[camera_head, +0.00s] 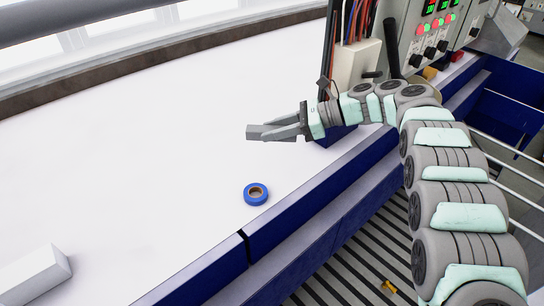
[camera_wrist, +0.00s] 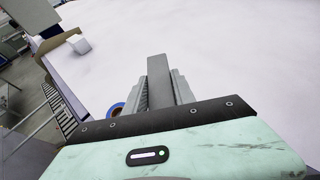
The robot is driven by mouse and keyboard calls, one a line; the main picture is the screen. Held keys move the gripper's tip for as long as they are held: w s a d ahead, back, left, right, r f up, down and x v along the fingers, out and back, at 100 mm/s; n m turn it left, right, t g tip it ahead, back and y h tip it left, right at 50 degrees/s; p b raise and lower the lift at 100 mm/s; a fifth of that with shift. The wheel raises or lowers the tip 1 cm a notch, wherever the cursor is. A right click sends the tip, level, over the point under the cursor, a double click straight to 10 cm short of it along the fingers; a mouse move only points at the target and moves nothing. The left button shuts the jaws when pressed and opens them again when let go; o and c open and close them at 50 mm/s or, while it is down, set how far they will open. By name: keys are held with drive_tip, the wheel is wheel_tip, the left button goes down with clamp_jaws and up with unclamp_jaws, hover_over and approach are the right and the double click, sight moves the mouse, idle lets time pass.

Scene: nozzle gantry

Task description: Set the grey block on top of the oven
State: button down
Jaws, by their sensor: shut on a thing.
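My gripper (camera_head: 280,131) is shut on the grey block (camera_head: 256,132), held over the white table top in the head view. The block is a slim grey bar that sticks out past the fingertips. In the wrist view the grey block (camera_wrist: 158,68) shows between the two fingers of my gripper (camera_wrist: 163,90), pointing away from the camera. Its lower part is hidden between the fingers. I cannot make out with certainty which thing in view is the oven.
A blue tape roll (camera_head: 256,194) lies on the white table (camera_head: 150,150) near its blue front edge. A white box (camera_head: 36,273) sits at the lower left. A control panel (camera_head: 432,30) with cables stands at the upper right. The table's middle is clear.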

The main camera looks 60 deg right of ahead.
sight(273, 164)
drive_tip(key=shift+f+p, duration=0.55)
drive_tip(key=shift+f, duration=3.95)
drive_tip(key=c, duration=1)
unclamp_jaws()
drive_tip(key=shift+f, duration=0.2)
drive_tip(key=shift+c, duration=0.2)
